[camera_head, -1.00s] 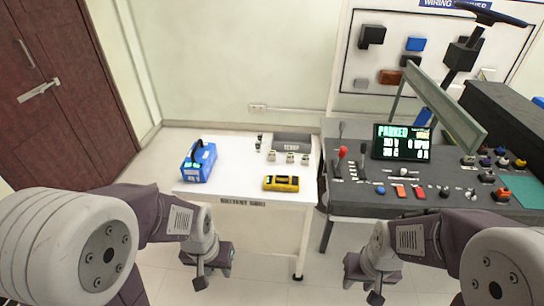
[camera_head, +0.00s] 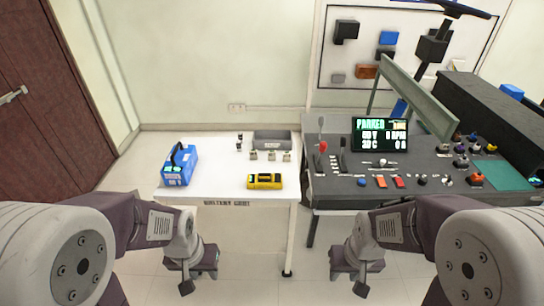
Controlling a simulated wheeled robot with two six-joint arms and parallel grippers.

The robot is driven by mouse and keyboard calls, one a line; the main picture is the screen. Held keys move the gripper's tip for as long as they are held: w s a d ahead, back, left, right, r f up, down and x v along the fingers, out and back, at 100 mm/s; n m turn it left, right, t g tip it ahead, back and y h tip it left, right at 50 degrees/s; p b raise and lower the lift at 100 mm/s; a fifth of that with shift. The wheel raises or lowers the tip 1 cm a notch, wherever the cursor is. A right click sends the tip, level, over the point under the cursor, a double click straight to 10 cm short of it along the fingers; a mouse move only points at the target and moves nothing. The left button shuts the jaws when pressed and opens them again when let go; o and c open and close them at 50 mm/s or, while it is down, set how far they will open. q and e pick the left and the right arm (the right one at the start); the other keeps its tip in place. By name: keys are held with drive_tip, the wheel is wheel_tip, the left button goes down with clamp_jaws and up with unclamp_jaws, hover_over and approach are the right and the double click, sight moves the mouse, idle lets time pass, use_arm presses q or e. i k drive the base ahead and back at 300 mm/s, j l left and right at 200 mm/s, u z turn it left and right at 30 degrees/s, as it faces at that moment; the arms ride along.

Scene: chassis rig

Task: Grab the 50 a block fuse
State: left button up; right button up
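Several small pale blocks with dark tops stand in a row on the white table, in front of the grey tray; the middle one (camera_head: 271,155) is among them. They may be block fuses, but no rating can be read at this size. A small dark part (camera_head: 239,142) stands to their left. My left gripper (camera_head: 190,280) hangs low in front of the table, below its front edge. My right gripper (camera_head: 358,280) hangs low in front of the console. Both are well apart from the blocks. Their fingers are too small and dark to tell open from shut.
The white table (camera_head: 215,185) also holds a blue case (camera_head: 179,166) with a black handle, a yellow meter (camera_head: 265,181) and the grey tray (camera_head: 272,140). A dark console (camera_head: 345,187) with levers, buttons and a lit screen (camera_head: 380,134) adjoins on the right. Floor shows before the table.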

sight(287, 155)
drive_tip(key=i+j, duration=0.65)
drive_tip(key=j, duration=0.2)
drive_tip(key=l+z, duration=0.05)
